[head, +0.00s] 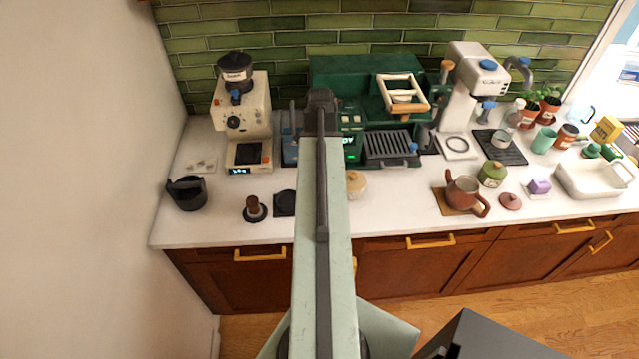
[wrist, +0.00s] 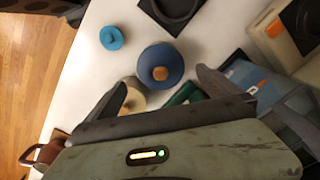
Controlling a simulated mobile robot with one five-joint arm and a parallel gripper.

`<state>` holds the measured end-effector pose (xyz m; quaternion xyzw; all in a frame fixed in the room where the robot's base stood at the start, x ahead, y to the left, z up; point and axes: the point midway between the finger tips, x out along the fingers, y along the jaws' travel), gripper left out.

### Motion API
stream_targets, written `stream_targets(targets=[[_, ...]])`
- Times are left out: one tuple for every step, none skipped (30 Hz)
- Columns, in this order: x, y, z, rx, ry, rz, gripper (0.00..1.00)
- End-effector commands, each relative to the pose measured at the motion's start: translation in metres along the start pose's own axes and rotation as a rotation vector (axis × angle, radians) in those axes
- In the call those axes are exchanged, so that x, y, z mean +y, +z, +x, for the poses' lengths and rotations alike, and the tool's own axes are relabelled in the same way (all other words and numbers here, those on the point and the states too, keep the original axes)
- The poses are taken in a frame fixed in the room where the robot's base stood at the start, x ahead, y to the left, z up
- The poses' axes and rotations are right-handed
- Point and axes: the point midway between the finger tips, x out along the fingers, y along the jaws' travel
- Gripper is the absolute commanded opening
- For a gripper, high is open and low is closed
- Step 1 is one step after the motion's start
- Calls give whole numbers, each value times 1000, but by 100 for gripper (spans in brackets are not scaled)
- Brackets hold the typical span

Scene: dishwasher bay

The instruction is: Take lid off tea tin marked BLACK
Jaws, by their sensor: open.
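A round blue tin lid with a wooden knob (wrist: 160,73) shows from above in the wrist view, between my open gripper's fingers (wrist: 162,82). A cream lid (wrist: 133,97) lies partly behind the left finger; the cream tin (head: 356,185) also shows beside my arm in the head view. A green tin (head: 493,174) stands farther right on the counter. No label is legible, so I cannot tell which tin is marked BLACK. My arm hides the blue tin in the head view. The jaws hold nothing; their height above the lid is unclear.
A small blue ring-shaped object (wrist: 112,38) and a black square mat (wrist: 172,8) lie near the blue tin. A brown teapot (head: 467,194) and a loose reddish lid (head: 510,201) stand right. The green coffee machine (head: 388,148) lines the back.

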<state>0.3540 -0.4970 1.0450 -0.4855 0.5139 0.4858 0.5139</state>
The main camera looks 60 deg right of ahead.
Motion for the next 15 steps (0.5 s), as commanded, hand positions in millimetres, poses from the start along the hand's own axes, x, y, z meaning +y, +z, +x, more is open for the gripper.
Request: stream_targets(targets=[[0,0,0,0,0,-1,100],[0,0,2,0,0,-1,100],[-1,0,6,0,0,-1,100],[-1,0,11,0,0,-1,100],[-1,0,15,0,0,-1,100],[-1,0,23,0,0,-2,100],[-2,0,28,0,0,-2,100],[-2,0,34,0,0,-2,100],[-2,0,42,0,0,-2,100],[-2,0,46,0,0,-2,100],[-2,0,50,0,0,-2,100],[-2,0,53,0,0,-2,100],[-2,0,54,0,0,-2,100],[-2,0,54,0,0,-2,100],[-2,0,52,0,0,-2,100]])
